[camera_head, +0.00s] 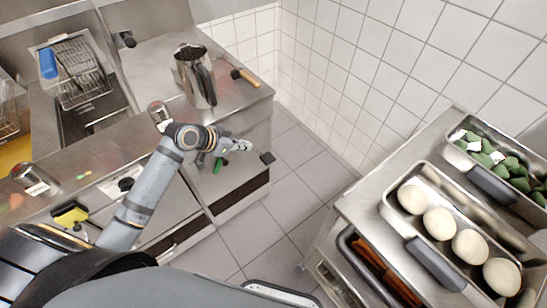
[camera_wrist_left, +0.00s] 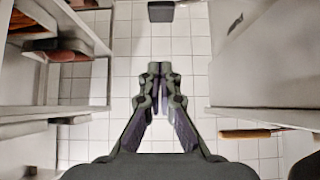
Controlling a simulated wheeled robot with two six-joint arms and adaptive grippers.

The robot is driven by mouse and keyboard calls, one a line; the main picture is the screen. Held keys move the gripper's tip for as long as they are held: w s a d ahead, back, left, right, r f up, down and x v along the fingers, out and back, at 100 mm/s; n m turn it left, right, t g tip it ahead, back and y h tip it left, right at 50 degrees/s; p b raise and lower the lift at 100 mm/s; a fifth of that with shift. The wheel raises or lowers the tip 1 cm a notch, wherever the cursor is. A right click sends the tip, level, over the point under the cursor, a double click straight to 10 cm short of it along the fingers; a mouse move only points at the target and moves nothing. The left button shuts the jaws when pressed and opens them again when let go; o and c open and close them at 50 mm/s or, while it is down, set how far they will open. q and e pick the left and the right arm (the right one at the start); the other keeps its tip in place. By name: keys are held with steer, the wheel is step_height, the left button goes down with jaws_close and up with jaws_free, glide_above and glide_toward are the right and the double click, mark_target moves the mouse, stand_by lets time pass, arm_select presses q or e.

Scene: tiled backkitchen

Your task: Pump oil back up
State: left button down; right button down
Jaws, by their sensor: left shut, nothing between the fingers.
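The steel fryer unit (camera_head: 150,125) stands at the left, with a wire basket (camera_head: 80,85) with a blue handle over its well. A green handle (camera_head: 218,165) shows low on its front, just below my left wrist. A yellow handle-like part (camera_head: 70,214) shows further left, partly behind my arm. I cannot tell which part works the oil pump. My left gripper (camera_head: 244,147) is shut and empty, in front of the fryer's right end, apart from the green handle. In the wrist view my left gripper (camera_wrist_left: 160,70) points over the tiled floor. My right gripper is not in view.
A steel jug (camera_head: 193,77) and an orange-handled tool (camera_head: 245,77) are on the fryer top. A steel cart at the right carries a tray of dough balls (camera_head: 455,238) and a tray of green pieces (camera_head: 500,160). Tiled floor (camera_head: 300,165) is free between them.

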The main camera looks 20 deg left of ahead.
arm_select(q)
glide_above(270, 156)
steer(key=s+a, duration=0.2)
steer(key=f, duration=0.7)
steer(key=shift+s+d, duration=0.1)
steer(key=shift+d, duration=0.15)
step_height(270, 156, down, 3)
steer(key=shift+a+r, duration=0.1)
steer(key=shift+s+f, duration=0.1)
steer(key=shift+f, duration=0.55)
